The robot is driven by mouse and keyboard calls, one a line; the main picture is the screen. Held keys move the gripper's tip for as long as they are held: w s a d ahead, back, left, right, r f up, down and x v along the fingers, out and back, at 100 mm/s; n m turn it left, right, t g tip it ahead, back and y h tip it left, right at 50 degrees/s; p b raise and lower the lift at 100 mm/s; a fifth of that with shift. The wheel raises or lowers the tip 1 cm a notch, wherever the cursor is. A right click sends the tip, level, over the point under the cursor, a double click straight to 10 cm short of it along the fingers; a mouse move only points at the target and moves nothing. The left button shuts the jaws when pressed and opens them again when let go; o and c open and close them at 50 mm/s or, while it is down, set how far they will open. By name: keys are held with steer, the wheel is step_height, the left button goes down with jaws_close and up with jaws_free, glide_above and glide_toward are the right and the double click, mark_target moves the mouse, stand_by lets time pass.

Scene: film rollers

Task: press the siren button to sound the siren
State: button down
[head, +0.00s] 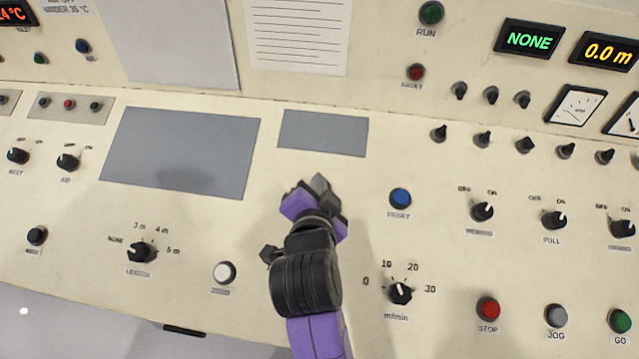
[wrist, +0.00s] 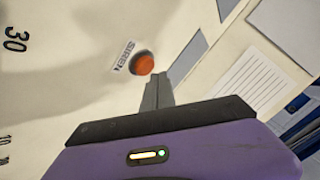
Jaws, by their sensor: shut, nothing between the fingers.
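The siren button (wrist: 142,63) is a round orange-red cap with the label "SIREN" (wrist: 124,56) printed beside it on the cream panel. It shows only in the wrist view; in the head view I cannot see it, and my arm covers that part of the panel. My gripper (wrist: 158,82) is shut and empty, with its grey fingertips just below and right of the button in the wrist view. I cannot tell whether they touch the panel. In the head view my gripper (head: 319,184) is over the middle of the desk, below the small grey plate.
A blue reset button (head: 400,198) and the m/min dial (head: 400,291) lie right of my arm. A white button (head: 224,272) lies to its left. Red stop (head: 488,308), grey jog (head: 556,315) and green go (head: 620,320) buttons line the right front.

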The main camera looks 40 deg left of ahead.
steer(key=shift+w+f, duration=0.1)
steer(key=shift+f, duration=0.3)
steer(key=shift+w+f+b, duration=0.1)
steer(key=shift+f+b, duration=0.4)
steer(key=shift+b, duration=0.1)
stand_by(0.9)
steer(key=shift+r, duration=0.15)
steer(key=shift+s+r+p, duration=0.25)
steer(key=shift+r+p, duration=0.5)
steer(key=shift+p, duration=0.1)
steer(key=r+p, duration=0.2)
steer(key=r, duration=0.1)
steer(key=s+r+p, duration=0.1)
steer(key=p, duration=0.1)
steer(key=shift+d+r, duration=0.3)
steer(key=shift+r, duration=0.1)
stand_by(0.5)
